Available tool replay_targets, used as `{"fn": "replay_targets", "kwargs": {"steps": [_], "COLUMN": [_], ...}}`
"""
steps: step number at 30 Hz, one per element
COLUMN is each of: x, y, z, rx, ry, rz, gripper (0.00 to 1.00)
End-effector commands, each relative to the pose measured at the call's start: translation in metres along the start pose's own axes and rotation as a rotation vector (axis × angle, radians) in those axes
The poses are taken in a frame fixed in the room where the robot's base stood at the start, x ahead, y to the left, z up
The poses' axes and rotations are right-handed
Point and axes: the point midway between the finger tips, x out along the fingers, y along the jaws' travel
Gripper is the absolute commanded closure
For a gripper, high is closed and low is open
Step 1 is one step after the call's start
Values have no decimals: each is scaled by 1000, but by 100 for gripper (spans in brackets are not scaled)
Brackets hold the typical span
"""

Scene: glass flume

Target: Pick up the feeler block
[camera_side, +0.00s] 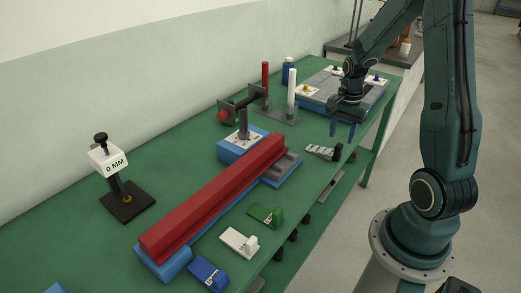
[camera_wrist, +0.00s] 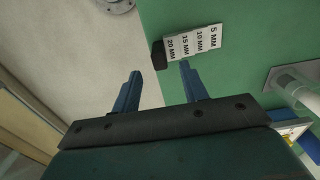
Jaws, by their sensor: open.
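The stepped grey-white block marked 5, 10, 15 and 20 MM, which looks like the feeler block (camera_side: 320,152), lies on the green bench near its front edge. A black end piece (camera_side: 338,152) is at its right end. In the wrist view the block (camera_wrist: 192,43) is beyond the fingertips, with its dark end piece (camera_wrist: 158,55) closest to the gap between them. My gripper (camera_side: 343,132) is open and empty, above the bench edge and apart from the block. Its two blue fingers also show in the wrist view (camera_wrist: 160,70).
A long red bar (camera_side: 215,200) on a blue base runs along the bench. Green (camera_side: 264,215), white (camera_side: 239,242) and blue (camera_side: 207,273) small blocks lie in front of it. A 0 MM gauge (camera_side: 108,160) stands left.

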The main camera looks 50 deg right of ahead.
Motion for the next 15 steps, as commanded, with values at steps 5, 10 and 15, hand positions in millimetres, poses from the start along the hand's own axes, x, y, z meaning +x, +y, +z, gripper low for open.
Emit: {"fn": "replay_targets", "kwargs": {"steps": [5,10,15], "x": [13,32,46], "y": [1,1,1], "z": [2,4,3], "rx": [0,0,0], "ry": [-3,-3,-2], "rz": [3,3,3], "gripper": [56,56,56]}}
